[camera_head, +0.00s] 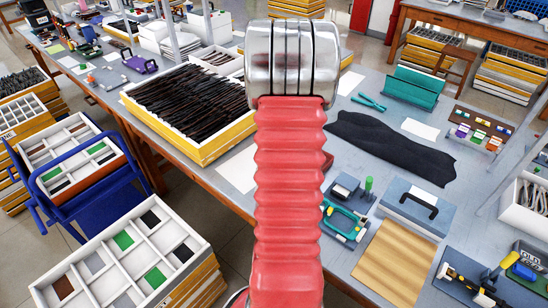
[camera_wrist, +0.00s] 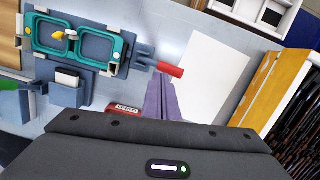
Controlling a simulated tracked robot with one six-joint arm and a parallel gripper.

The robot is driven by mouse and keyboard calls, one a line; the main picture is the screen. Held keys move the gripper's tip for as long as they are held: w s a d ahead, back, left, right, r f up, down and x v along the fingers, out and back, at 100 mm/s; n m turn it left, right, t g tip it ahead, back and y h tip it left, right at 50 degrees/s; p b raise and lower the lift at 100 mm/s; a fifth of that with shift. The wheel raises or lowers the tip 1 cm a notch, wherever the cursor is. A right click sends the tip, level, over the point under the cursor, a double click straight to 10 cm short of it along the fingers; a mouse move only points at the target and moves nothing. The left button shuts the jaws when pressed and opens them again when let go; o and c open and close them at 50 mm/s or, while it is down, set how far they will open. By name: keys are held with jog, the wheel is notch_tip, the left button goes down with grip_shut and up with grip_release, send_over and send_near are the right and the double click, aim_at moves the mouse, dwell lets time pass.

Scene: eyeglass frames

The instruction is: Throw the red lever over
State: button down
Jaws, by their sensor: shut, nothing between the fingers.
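The red lever (camera_wrist: 171,69) is a short red cylinder at the right end of a blue-grey fixture with teal eyeglass frames (camera_wrist: 75,45) in the wrist view. It points to the right and slightly down in the picture. My gripper (camera_wrist: 158,84) shows as purple fingers that are shut and empty. Their tips are just below the lever in the picture; I cannot tell whether they touch it. In the head view the teal fixture (camera_head: 343,222) sits just right of my red arm. The lever is not distinguishable there, and my gripper is hidden.
A white sheet (camera_wrist: 202,75) lies right of the lever. A yellow-sided crate of dark frames (camera_head: 205,142) stands left of my arm in the head view. A small red labelled block (camera_wrist: 124,110) is near my fingers. A blue box with a handle (camera_head: 414,207) stands right of the fixture.

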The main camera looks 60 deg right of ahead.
notch_tip(320, 180, up, 10)
jog(key=w+d, duration=0.1)
jog(key=shift+w+d, duration=0.15)
jog(key=shift+d, duration=0.2)
jog(key=shift+w+a, duration=0.1)
jog(key=w+a+r+n+t+h, duration=0.1)
jog(key=w+a+r+n, duration=0.15)
jog(key=a, duration=0.55)
jog(key=w+a+r+n, duration=0.2)
jog(key=a+r+n, duration=0.1)
jog(key=a, duration=0.4)
jog(key=w+a+r+n+t+h, duration=0.1)
jog(key=w+a+r+n, duration=0.15)
jog(key=a, duration=0.55)
jog(key=s+a+n+t, duration=0.2)
jog(key=s+a+n, duration=0.2)
jog(key=a, duration=0.7)
jog(key=s+a+n+t, duration=0.1)
jog(key=s+a+n, duration=0.4)
jog(key=a, duration=0.6)
jog(key=shift+a+f+n+t, duration=0.35)
jog(key=shift+f+n+t, duration=0.05)
jog(key=shift+f, duration=0.05)
